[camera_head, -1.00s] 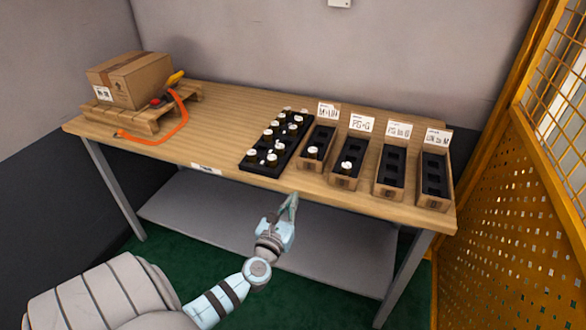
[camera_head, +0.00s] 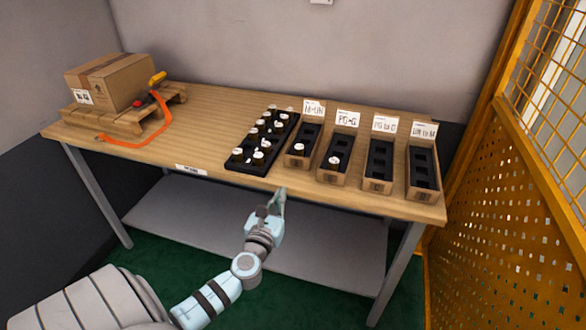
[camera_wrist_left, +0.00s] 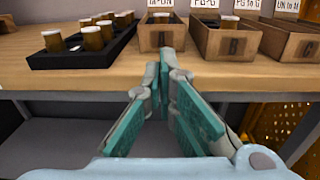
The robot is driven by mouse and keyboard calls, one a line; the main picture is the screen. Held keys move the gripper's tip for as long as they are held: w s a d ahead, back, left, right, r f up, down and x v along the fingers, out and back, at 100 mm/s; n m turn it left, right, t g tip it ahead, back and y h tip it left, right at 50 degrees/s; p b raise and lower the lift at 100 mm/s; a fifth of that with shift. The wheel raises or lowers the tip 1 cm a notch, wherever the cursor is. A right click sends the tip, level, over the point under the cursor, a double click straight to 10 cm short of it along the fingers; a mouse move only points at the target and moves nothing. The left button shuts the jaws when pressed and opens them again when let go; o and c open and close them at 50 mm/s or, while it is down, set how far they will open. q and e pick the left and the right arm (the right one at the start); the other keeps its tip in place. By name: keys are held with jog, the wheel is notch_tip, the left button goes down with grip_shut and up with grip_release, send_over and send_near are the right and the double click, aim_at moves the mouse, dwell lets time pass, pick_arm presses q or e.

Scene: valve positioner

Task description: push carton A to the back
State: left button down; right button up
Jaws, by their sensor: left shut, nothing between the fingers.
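Carton A (camera_head: 297,162) is the leftmost of the row of open brown cartons on the table, just right of the black bottle rack. It has a black divider inside and a white-capped bottle near its front. In the left wrist view the letter A shows on the front of carton A (camera_wrist_left: 150,42), straight ahead of the fingers. My left gripper (camera_head: 281,190) is shut and empty at the table's front edge, in front of carton A and apart from it. Its fingertips meet in the left wrist view (camera_wrist_left: 165,58). My right gripper is not in view.
The black rack (camera_head: 240,166) with several bottles stands close left of carton A. Carton B (camera_head: 331,178) is close on its right, with more cartons beyond. Label cards (camera_head: 314,108) stand behind the cartons. A large box (camera_head: 118,85) sits on a pallet at far left.

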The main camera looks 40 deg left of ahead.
aim_at(296, 161)
pick_arm(q)
jog(key=b+x, duration=0.2)
jog(key=x, duration=1.1)
jog(key=shift+w+d+b, duration=0.1)
jog(key=shift+b, duration=0.3)
